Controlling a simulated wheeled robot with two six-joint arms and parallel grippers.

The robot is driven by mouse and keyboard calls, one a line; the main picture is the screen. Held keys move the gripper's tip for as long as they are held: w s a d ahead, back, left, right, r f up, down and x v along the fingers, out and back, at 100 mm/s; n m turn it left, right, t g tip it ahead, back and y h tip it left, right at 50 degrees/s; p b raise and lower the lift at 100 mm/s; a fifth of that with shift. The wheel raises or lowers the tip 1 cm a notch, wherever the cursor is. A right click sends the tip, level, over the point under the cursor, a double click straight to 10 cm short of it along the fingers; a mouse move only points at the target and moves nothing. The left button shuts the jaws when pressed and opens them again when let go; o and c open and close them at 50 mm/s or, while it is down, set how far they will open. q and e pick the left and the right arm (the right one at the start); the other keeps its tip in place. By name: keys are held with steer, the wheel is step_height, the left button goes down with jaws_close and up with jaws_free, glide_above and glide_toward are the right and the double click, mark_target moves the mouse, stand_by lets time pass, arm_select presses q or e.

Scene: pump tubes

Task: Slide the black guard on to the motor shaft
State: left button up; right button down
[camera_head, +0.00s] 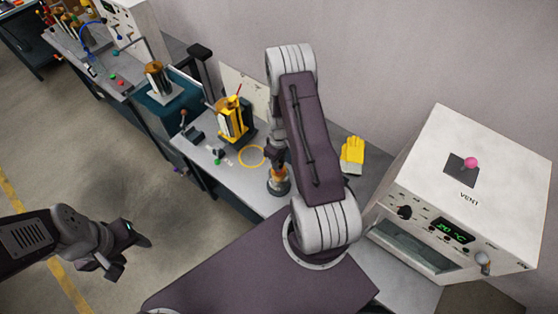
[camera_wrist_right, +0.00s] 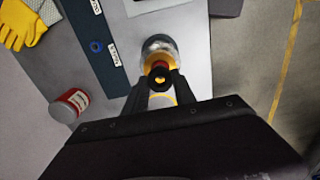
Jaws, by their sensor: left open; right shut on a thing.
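The motor, a short silver and copper-orange cylinder, stands on the grey bench in the head view (camera_head: 279,186); it also shows in the right wrist view (camera_wrist_right: 158,45). My right gripper (camera_wrist_right: 162,80) is shut on the black guard (camera_wrist_right: 159,78), a small black ring, right at the motor. In the wrist view the guard overlaps the motor's orange middle; I cannot tell whether it is around the shaft or just above it. The shaft is mostly hidden. My right arm partly hides this spot in the head view. My left gripper (camera_head: 126,254) is open and empty over the floor, away from the bench.
A white oven (camera_head: 465,190) stands right of the motor. A yellow glove (camera_head: 352,155) lies behind it. A red can (camera_wrist_right: 69,105) shows in the wrist view. A yellow ring (camera_head: 252,156) and a yellow pump-like unit (camera_head: 233,121) are to the left on the bench.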

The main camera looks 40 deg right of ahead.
steer(key=shift+f+b, duration=1.15)
steer(key=shift+f, duration=0.25)
steer(key=c, duration=0.9)
jaws_free()
steer(key=shift+c, duration=0.2)
steer(key=shift+r, duration=0.1)
step_height(320, 180, up, 9)
steer(key=shift+f+b, duration=0.15)
steer(key=shift+b, duration=0.95)
